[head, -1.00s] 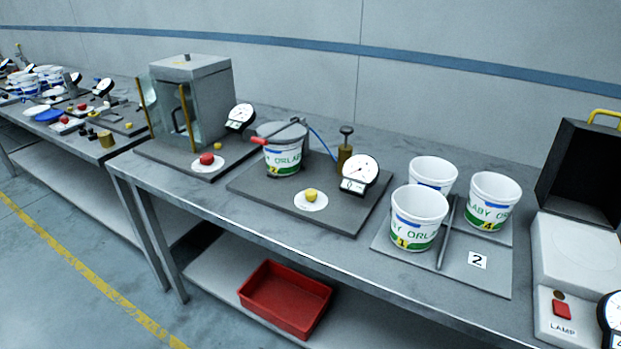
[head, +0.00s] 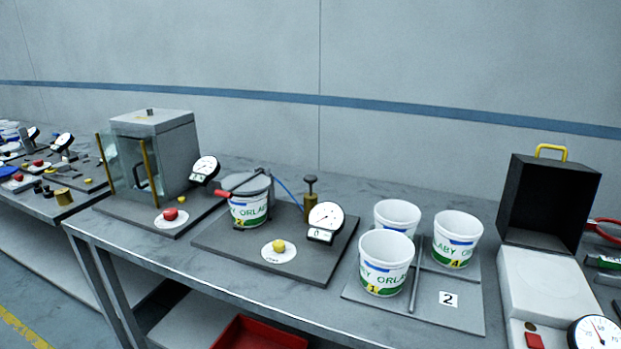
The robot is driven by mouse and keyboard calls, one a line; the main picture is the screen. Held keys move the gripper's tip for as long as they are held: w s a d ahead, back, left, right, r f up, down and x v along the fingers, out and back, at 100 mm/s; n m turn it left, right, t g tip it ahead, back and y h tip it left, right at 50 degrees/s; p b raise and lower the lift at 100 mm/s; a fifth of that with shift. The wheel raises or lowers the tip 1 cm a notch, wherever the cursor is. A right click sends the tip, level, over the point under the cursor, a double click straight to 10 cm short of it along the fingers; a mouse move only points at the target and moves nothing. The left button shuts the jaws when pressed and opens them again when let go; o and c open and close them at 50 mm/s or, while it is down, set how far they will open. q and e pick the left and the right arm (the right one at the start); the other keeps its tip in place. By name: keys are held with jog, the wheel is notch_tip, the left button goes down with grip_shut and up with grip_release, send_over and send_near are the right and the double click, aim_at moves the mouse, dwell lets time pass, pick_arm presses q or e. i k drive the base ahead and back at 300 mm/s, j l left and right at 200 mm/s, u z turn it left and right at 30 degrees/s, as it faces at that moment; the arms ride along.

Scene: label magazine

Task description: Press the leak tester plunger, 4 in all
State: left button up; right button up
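The leak tester stands on a dark grey base plate (head: 215,240) in the middle of the bench. Its plunger (head: 311,198) is a brass cylinder with a dark round knob on a short stem, and the knob stands up above the brass. A blue hose runs from the plunger towards a grey lid on a tub (head: 248,208) marked 2. A lever with a red handle (head: 228,193) lies across the lid. A dial gauge (head: 325,217) with a small display and a yellow button (head: 279,246) on a white disc are on the same plate. Neither gripper is in view.
Tubs 1 (head: 386,266) and 4 (head: 457,240) and another tub (head: 397,217) stand on a divided tray (head: 440,318) labelled 2. A glass-sided cabinet (head: 157,150) is at left. An open black case (head: 548,205) is at right. A red bin (head: 258,335) is below the bench.

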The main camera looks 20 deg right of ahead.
aim_at(309, 180)
jog(key=i+j+z, duration=0.25)
jog(key=i+j, duration=0.15)
jog(key=i+j+z, duration=0.25)
jog(key=j, duration=0.2)
jog(key=i+j+z, duration=0.25)
jog(key=j, duration=0.3)
jog(key=i, duration=0.1)
